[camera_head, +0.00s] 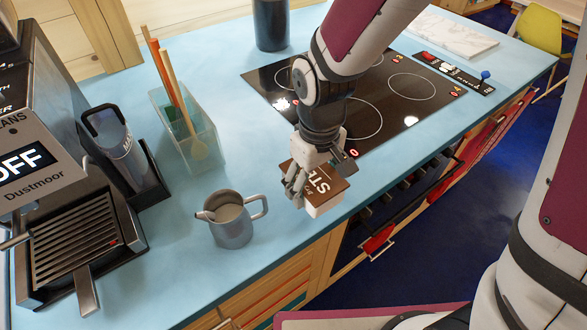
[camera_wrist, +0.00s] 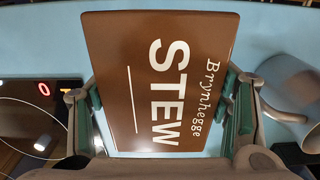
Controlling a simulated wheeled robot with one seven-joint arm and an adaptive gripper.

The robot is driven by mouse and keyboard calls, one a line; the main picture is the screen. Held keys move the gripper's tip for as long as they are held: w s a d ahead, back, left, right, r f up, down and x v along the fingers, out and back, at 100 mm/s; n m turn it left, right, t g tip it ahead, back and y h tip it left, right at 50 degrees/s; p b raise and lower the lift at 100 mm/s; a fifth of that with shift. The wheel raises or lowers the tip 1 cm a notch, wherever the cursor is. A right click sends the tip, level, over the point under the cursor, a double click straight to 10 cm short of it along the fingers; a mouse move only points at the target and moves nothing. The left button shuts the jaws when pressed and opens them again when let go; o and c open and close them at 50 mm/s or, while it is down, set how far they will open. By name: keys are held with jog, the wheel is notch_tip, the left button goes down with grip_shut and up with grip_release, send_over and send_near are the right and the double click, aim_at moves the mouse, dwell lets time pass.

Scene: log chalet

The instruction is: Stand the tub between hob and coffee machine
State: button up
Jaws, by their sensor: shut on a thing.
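The tub (camera_head: 318,186) is a box-like white container with a brown lid marked "STEW"; its lid (camera_wrist: 150,85) fills the middle of the wrist view. My gripper (camera_head: 309,187) is shut on it, with one finger on each side (camera_wrist: 165,105). The tub is over the blue counter near its front edge; I cannot tell whether it touches the counter. The black hob (camera_head: 385,118) lies behind and to the right of it. The coffee machine (camera_head: 70,225) stands at the far left.
A metal jug (camera_head: 231,222) stands left of the tub and shows in the wrist view (camera_wrist: 290,92). A clear holder with wooden utensils (camera_head: 190,135) stands behind it. A dark cylinder (camera_head: 271,25) is at the back. The counter (camera_head: 235,110) is clear between holder and hob.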

jog(key=w+a, duration=0.1)
jog(key=w+a+b, duration=0.1)
jog(key=w, duration=0.1)
jog(key=w+a, duration=0.1)
jog(key=a, duration=0.1)
jog(key=shift+w+f+b, duration=0.2)
jog(key=shift+f+b, duration=0.15)
jog(key=shift+b, duration=0.05)
jog(key=shift+d+f+b, duration=0.1)
jog(key=shift+f+b, duration=1.15)
jog(key=shift+f, duration=0.4)
jog(key=shift+f, duration=0.1)
jog(key=o, duration=1.7)
jog(key=shift+f, duration=0.1)
notch_tip(320, 180, up, 12)
jog(key=shift+s+r+p, duration=0.1)
jog(key=shift+r+p, duration=0.15)
jog(key=shift+p, duration=0.2)
